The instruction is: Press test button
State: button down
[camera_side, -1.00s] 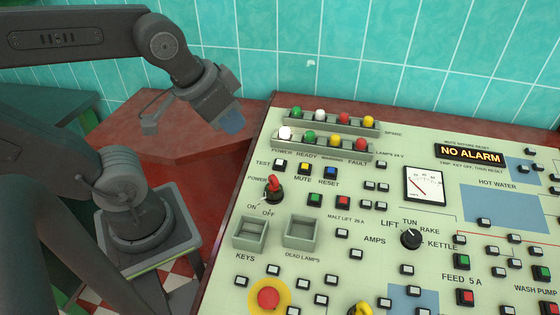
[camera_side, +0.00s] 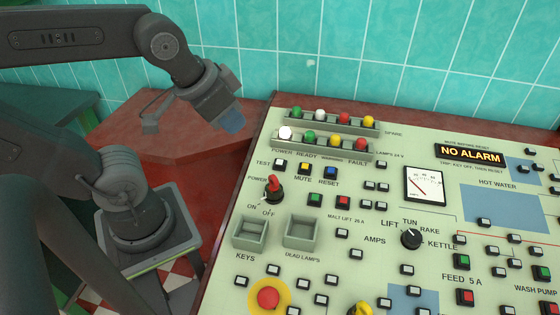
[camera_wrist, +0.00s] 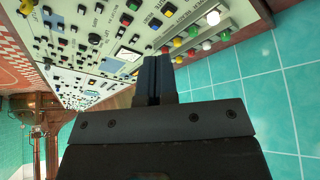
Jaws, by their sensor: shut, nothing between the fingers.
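The test button (camera_side: 280,163) is a small pale square button in a dark frame. It sits right of the word TEST on the cream control panel (camera_side: 218,262), near its upper left corner in the side view. A yellow mute button (camera_side: 304,168) and a blue reset button (camera_side: 330,172) are to its right. My gripper (camera_side: 232,123) is up and left of the test button in the side view, apart from the panel. In the wrist view its fingers (camera_wrist: 156,66) are together with nothing between them. I cannot pick out the test button for sure in the wrist view.
Two rows of coloured lamps (camera_side: 310,137) stand up above the buttons. A red-handled rotary switch (camera_side: 273,188) sticks out below the test button. A teal tiled wall (camera_side: 270,40) rises behind the panel. A red-brown ledge (camera_side: 185,140) lies left of it.

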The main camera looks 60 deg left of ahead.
jog(key=w+a+r+m+t+y, duration=0.1)
jog(key=w+a+m+t+y, duration=0.3)
jog(key=w+a+m, duration=0.3)
jog(key=m+g+h, duration=0.4)
jog(key=m+h, duration=0.7)
jog(key=m, duration=2.2)
send_over(279, 163)
jog(key=s+d, duration=0.1)
notch_tip(279, 163, down, 9)
jog(key=shift+s+d+r, duration=0.15)
jog(key=shift+w+a+f, duration=0.2)
jog(key=shift+f, duration=1.25)
jog(key=shift+w+a+f, duration=0.25)
jog(key=shift+f, duration=1.2)
jog(key=shift+w+a+f, duration=0.2)
jog(key=shift+f, duration=1.25)
jog(key=shift+f, duration=0.1)
